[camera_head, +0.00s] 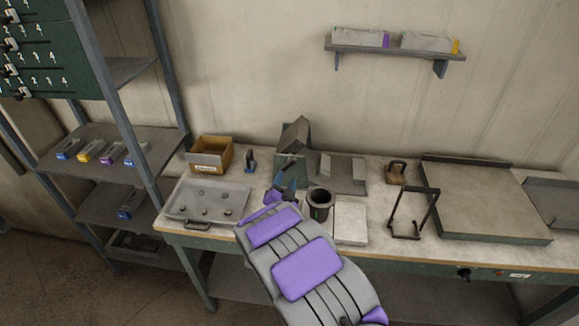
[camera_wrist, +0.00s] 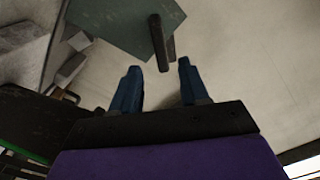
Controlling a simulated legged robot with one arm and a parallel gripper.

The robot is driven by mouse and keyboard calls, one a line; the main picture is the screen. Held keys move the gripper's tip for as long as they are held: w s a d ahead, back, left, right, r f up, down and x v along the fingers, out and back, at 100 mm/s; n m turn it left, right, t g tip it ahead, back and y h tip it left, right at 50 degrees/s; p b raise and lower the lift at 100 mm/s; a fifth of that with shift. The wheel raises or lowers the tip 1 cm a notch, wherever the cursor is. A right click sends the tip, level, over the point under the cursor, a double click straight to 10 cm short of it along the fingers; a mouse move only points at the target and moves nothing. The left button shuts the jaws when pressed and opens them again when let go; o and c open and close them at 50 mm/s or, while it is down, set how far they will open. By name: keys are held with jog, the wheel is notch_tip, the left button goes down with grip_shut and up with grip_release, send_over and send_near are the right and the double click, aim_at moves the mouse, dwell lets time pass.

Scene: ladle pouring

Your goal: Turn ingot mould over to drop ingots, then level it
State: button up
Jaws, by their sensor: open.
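A grey, wedge-like piece that looks like the ingot mould (camera_head: 296,132) sits tilted on a dark green stand (camera_head: 291,168) at the back of the bench. My gripper (camera_head: 285,183) is in front of the stand, its blue fingers apart. In the wrist view my gripper (camera_wrist: 160,88) is open and empty. A dark bar (camera_wrist: 160,42), perhaps the mould's handle, points toward the gap between the fingertips, just beyond them. A green-grey plate (camera_wrist: 120,22) lies behind the bar. I cannot see inside the mould or tell whether ingots are in it.
A dark crucible (camera_head: 320,204) and a pale block (camera_head: 351,223) stand close right of my gripper. A metal tray (camera_head: 235,204) lies to the left, an orange-brown box (camera_head: 211,155) behind it. A black frame (camera_head: 433,207) and large slab (camera_head: 485,205) are at right.

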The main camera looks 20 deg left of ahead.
aim_at(289, 167)
jog(key=x, duration=0.4)
jog(key=b+x, duration=0.1)
jog(key=x, duration=0.3)
jog(key=shift+d, duration=0.25)
jog(key=shift+w+a+f, duration=0.1)
jog(key=shift+w+a, duration=0.1)
jog(key=shift+w, duration=0.1)
jog(key=shift+a, duration=0.2)
jog(key=shift+c, duration=0.3)
jog(key=shift+d, duration=0.15)
grip_shut()
